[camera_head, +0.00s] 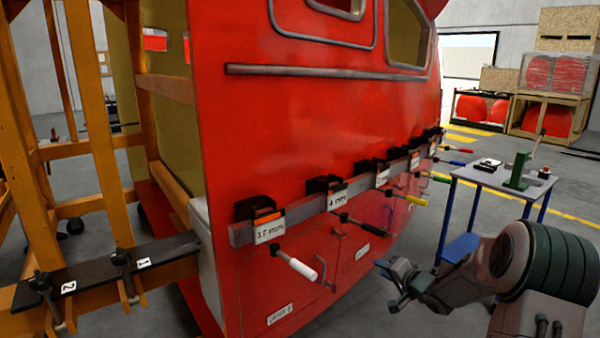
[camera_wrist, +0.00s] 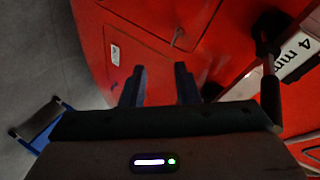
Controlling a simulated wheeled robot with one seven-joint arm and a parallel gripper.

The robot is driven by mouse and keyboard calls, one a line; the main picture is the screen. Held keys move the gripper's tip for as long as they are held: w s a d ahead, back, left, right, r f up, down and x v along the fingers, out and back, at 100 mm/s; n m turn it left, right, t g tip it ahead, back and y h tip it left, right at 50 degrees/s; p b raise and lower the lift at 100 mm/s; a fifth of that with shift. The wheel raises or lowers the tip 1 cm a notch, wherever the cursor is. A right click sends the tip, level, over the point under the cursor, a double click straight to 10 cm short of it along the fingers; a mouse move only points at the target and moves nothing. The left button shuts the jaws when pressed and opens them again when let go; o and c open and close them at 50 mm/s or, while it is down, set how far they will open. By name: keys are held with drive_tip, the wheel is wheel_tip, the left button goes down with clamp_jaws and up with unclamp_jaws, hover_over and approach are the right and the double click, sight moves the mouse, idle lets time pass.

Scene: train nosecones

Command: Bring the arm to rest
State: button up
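My gripper (camera_head: 389,285) is at the lower right of the head view, in front of the red nosecone (camera_head: 310,120) and apart from it. In the wrist view its two dark fingers (camera_wrist: 160,88) stand apart with nothing between them, and the red surface lies beyond. A clamp with a black handle (camera_head: 365,230) sits under the "4 mm" label (camera_head: 338,199), up and left of my gripper. That label also shows at the right of the wrist view (camera_wrist: 298,55).
A rail (camera_head: 300,212) along the nosecone carries several clamps with coloured handles, which stick out. A small table (camera_head: 500,178) with a green tool (camera_head: 518,172) stands right of my gripper. An orange wooden frame (camera_head: 100,130) is at left. Grey floor is open at the right.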

drive_tip(key=s+a+r+n+g+h, duration=0.1)
drive_tip(key=s+r+n+g+h, duration=0.1)
drive_tip(key=s+r+h, duration=0.45)
drive_tip(key=s+r+n+g+h, duration=0.1)
drive_tip(key=s+r+g, duration=0.15)
drive_tip(key=s, duration=0.65)
drive_tip(key=s+a+n+g+y, duration=0.1)
drive_tip(key=s+a, duration=0.3)
drive_tip(key=s, duration=0.8)
drive_tip(key=s+a+n+g, duration=0.3)
drive_tip(key=s+a+g, duration=0.1)
drive_tip(key=s, duration=0.8)
drive_tip(key=shift+s+n+y, duration=0.25)
drive_tip(key=shift+n+y, duration=0.1)
drive_tip(key=shift+n, duration=0.05)
drive_tip(key=shift+g, duration=0.25)
